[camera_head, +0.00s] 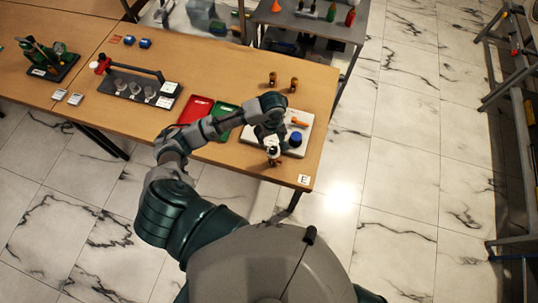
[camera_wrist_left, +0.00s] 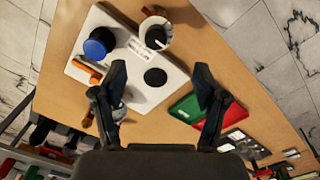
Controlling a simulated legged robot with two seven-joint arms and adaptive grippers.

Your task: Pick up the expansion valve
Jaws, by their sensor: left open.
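My left gripper (camera_head: 268,128) is over the white plate (camera_head: 302,119) at the right end of the wooden table. In the left wrist view my left gripper (camera_wrist_left: 160,82) is open, with nothing between its fingers; a black disc (camera_wrist_left: 155,77) on the plate shows between the tips. Two small brass-coloured fittings, one left (camera_head: 272,79) and one right (camera_head: 293,85), stand behind the plate. I cannot tell which part is the expansion valve. My right gripper is out of view.
A red tray (camera_head: 195,110) and a green tray (camera_head: 222,108) lie left of the plate. Farther left is a dark rack with a red-ended bar (camera_head: 146,73). A grey shelf (camera_head: 318,27) with bottles stands behind. The right table edge is close to the plate.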

